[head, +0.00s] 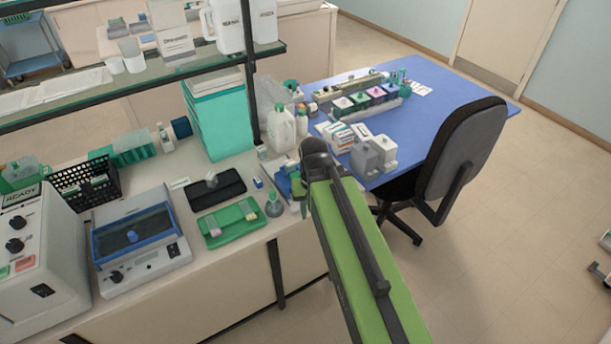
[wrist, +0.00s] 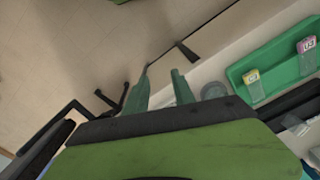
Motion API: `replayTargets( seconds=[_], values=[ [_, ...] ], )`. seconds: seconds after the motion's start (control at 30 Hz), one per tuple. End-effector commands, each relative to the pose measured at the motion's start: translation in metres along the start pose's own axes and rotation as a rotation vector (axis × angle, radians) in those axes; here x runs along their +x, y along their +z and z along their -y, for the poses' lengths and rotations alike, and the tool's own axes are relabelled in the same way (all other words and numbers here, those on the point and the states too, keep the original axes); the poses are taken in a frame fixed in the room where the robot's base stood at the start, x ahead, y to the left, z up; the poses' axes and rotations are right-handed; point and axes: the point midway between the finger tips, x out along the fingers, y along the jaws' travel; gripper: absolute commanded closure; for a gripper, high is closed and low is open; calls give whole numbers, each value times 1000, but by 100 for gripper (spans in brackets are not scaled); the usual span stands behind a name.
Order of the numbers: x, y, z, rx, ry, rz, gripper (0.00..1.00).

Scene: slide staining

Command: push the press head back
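My gripper (wrist: 160,78) shows in the wrist view as two teal fingers, apart with nothing seen between them. It is over the bench's front edge, with floor below on the left. In the head view my green arm hides most of the gripper. I cannot identify the press head with certainty. A blue object (head: 284,182) stands on the bench just left of my arm in the head view, partly hidden by it. A black plate with a grey knob (head: 211,181) lies further left on the bench, apart from my gripper.
A green tray (head: 231,236) with small slide holders and a small bottle (head: 273,206) sit near the bench edge. Machines stand at left, under a glass shelf (head: 150,78). A blue table (head: 440,105) and office chair (head: 462,150) are at right.

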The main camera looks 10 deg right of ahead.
Motion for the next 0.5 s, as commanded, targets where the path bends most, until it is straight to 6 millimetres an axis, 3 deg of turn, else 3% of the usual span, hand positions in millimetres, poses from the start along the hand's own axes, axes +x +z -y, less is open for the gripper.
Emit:
replayTargets(
  seconds=[0.03, 0.2, 0.33, 0.5],
  values=[
    [-35, -11, 4, 84, -7, -11, 69],
    [-118, -54, 5, 547, -54, -61, 69],
    [-163, -82, 6, 871, -101, -85, 69],
    [-186, -100, 5, 1108, -141, -95, 69]
  ],
)
